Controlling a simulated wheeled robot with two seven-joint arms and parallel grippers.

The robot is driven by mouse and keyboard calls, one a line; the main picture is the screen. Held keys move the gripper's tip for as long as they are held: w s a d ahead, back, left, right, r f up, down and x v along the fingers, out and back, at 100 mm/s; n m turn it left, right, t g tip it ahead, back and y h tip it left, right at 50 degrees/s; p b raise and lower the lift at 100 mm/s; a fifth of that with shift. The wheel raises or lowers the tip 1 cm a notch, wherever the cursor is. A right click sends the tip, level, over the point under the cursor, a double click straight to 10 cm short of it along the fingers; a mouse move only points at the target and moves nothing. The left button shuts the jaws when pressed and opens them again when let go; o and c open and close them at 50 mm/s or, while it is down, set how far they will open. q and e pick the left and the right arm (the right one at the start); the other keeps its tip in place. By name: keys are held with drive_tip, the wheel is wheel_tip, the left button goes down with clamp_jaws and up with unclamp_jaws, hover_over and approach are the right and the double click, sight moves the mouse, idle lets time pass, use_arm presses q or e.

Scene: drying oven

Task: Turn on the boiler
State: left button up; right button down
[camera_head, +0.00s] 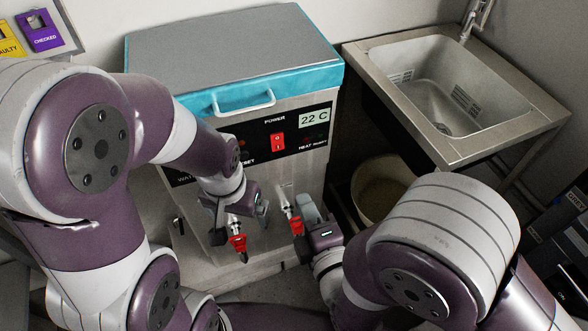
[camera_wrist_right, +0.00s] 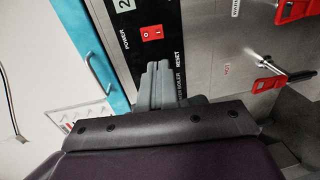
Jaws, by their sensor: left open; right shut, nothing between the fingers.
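The boiler (camera_head: 205,100) is a metal box with a grey and teal lid. Its black front panel holds a red power switch (camera_head: 278,142) and a display (camera_head: 314,119) reading 22 C. The switch also shows in the right wrist view (camera_wrist_right: 152,33). My left gripper (camera_head: 240,222) is open in front of the boiler, below the panel, near a red-handled tap (camera_head: 238,245). My right gripper (camera_head: 306,207) is shut and empty, below the switch in the head view. In the right wrist view its fingertips (camera_wrist_right: 159,67) appear just beneath the switch; contact is not visible.
A second red tap (camera_head: 295,224) is beside my right gripper. A teal-lid handle (camera_head: 243,103) juts out above the panel. A steel sink (camera_head: 435,85) stands at the right, with a pale bucket (camera_head: 378,190) below it. Yellow and purple signs (camera_head: 40,30) are at the upper left.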

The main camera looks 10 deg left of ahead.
sight(278, 148)
drive_tip(key=b+x, duration=0.2)
drive_tip(key=x, duration=1.2)
